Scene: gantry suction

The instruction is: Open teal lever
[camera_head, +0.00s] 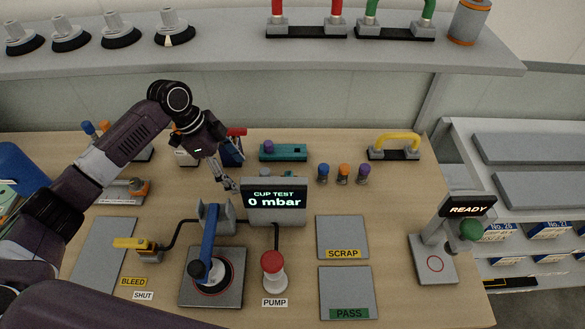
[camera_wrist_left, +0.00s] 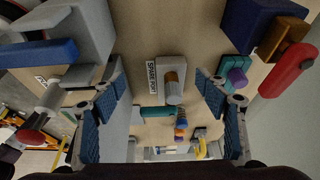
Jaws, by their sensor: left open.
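My left gripper (camera_head: 229,184) points down behind the display. Its two blue-padded fingers (camera_wrist_left: 160,86) are spread wide in the left wrist view, with nothing held. Between them shows a grey fitting with a brown-orange cylinder (camera_wrist_left: 172,82), beside a SPARE PORT label (camera_wrist_left: 152,75). A teal bar (camera_wrist_left: 157,112), which looks like the teal lever, lies just beyond the cylinder. I cannot tell its exact angle or any contact with the fingers. In the head view the display hides most of this spot. My right gripper is not in view.
The display (camera_head: 274,198) reads 0 mbar and stands close to the gripper. A blue-handled clamp (camera_head: 209,240) and a red pump button (camera_head: 273,262) are in front. A teal block with a purple knob (camera_head: 290,153) and a red-handled item (camera_head: 236,132) are behind. The yellow bleed lever (camera_head: 130,242) is left.

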